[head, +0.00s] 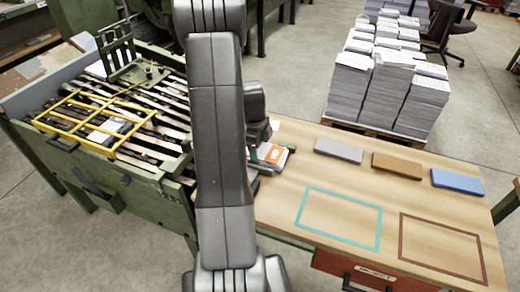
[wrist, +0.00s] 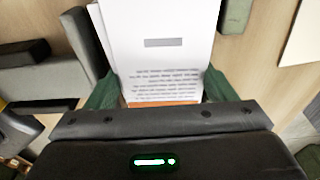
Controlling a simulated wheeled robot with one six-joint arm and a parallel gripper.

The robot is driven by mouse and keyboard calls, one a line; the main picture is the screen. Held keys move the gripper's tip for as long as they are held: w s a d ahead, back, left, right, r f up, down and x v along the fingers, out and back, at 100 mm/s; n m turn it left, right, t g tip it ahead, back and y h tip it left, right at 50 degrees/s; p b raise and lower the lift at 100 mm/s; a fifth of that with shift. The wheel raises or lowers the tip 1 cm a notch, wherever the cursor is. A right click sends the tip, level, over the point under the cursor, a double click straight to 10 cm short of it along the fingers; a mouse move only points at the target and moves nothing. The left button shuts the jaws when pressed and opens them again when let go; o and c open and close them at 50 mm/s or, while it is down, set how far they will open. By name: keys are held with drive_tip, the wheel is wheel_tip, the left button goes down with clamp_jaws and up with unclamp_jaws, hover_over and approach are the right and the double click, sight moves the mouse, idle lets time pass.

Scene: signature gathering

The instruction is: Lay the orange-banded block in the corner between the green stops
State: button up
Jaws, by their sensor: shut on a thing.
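The orange-banded block (wrist: 162,50) is a white stack of printed sheets with a grey bar on its top. In the wrist view it runs from between the fingers toward the top edge, and a strip of its orange band shows close to the jaws. My gripper (wrist: 160,92) is shut on it, with a dark green piece at each side. In the head view a white and orange block (head: 273,154) shows beside my arm, at the table's left end. A green piece (wrist: 236,14) stands right of the block in the wrist view. The corner between the stops cannot be made out.
The wooden table (head: 400,215) carries a grey pad (head: 338,150), a brown pad (head: 397,165) and a blue pad (head: 457,181). A cyan outline (head: 300,215) and a brown outline (head: 400,240) are empty. A green machine (head: 130,190) with a yellow frame (head: 60,127) stands left.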

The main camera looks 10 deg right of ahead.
drive_tip(key=shift+f, duration=0.1)
drive_tip(key=o, duration=1)
drive_tip(key=shift+c, duration=0.2)
wheel_tip(320, 180, up, 12)
drive_tip(key=a+p, duration=0.1)
drive_tip(key=shift+w, duration=0.4)
drive_tip(key=shift+a, duration=0.1)
